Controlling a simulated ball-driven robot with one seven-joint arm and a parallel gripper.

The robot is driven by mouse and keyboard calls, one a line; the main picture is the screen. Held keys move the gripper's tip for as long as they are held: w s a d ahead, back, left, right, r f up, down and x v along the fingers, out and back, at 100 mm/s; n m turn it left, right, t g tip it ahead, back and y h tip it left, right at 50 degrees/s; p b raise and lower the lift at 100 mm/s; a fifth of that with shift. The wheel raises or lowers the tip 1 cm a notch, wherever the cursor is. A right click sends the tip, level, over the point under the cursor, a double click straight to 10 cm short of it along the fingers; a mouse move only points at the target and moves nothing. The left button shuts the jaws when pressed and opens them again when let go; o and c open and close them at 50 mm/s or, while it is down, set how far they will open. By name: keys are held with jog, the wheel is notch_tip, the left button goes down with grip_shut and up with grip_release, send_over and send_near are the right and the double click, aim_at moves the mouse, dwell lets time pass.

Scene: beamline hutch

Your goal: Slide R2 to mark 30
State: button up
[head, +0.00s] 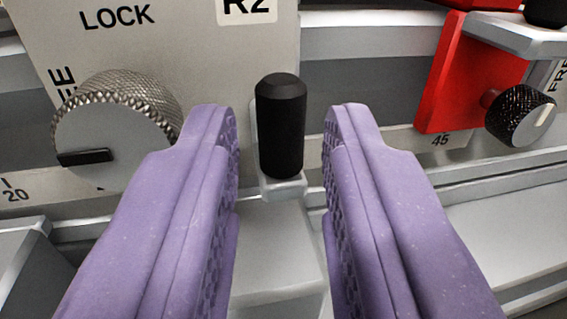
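The R2 carriage is a light grey plate (180,45) with an "R2" label at its top edge, cut off by the frame. A black upright peg (281,125) stands out from its lower part on a small grey base. My gripper (280,118) has two purple fingers, open, one on each side of the peg with a gap to both. R2's knurled round knob (120,125) is on the left, below "LOCK" and beside a partly hidden word ending in "EE". Its black bar points left. The scale (40,190) shows "20" at far left and "45" at right; mark 30 is not visible.
A red carriage (470,70) stands to the right, with a black knurled knob (520,115) bearing a white bar. Grey rails (500,185) run across below and behind. A stretch of rail between the peg and the red carriage looks clear.

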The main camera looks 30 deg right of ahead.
jog(key=p+v, duration=0.1)
jog(key=v, duration=0.5)
jog(key=shift+s, duration=0.3)
jog(key=shift+a, duration=0.1)
